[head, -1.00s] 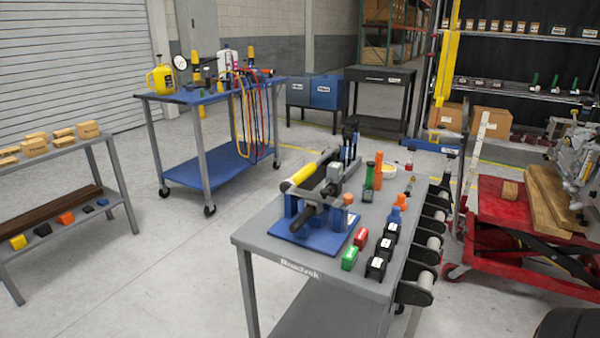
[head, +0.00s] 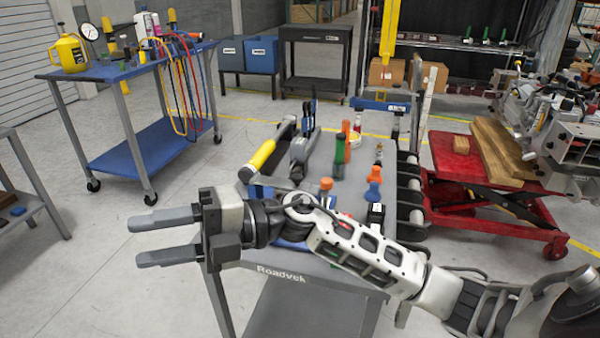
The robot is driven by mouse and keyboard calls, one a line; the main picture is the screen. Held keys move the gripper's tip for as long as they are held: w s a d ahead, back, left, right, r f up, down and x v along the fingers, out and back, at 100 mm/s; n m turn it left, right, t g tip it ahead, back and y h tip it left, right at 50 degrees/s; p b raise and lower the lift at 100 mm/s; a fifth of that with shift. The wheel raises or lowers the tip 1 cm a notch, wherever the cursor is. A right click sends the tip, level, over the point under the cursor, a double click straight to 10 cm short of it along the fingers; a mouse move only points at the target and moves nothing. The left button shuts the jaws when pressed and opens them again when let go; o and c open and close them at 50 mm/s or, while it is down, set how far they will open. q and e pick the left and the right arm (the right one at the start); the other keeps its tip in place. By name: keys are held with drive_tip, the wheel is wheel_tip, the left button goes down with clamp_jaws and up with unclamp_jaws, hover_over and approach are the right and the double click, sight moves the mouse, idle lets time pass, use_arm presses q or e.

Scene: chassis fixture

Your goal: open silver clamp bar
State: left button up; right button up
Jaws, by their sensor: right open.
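The clamp fixture sits on the grey table (head: 232,250). Its blue base (head: 262,190) shows only in part, because my right arm crosses in front of it. A bar with a yellow sleeve (head: 262,154) and dark grip rises on its left side, and a grey silver-coloured clamp bar (head: 304,152) stands beside it. My right gripper (head: 140,240) is open and empty, pointing left, in front of and left of the fixture, past the table's left edge. Whether the arm touches the fixture cannot be told. My left gripper is not in view.
Green and orange tools (head: 340,152) stand right of the fixture, with an orange-and-blue piece (head: 374,182) nearer. Black rollers (head: 410,190) line the table's right edge. A red lift cart (head: 455,160) stands to the right, a blue cart (head: 140,135) at the back left.

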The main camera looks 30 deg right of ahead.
drive_tip(key=w+d+f+n+g+h, duration=0.1)
drive_tip(key=d+n+g+h, duration=0.1)
drive_tip(key=n+h, duration=0.2)
drive_tip(key=m+t+h+b, duration=0.1)
drive_tip(key=m+t+h, duration=0.25)
drive_tip(key=h, duration=1.25)
approach(297, 176)
drive_tip(key=x, duration=0.7)
drive_tip(key=shift+w+f, duration=0.1)
drive_tip(key=shift+f, duration=0.3)
clamp_jaws()
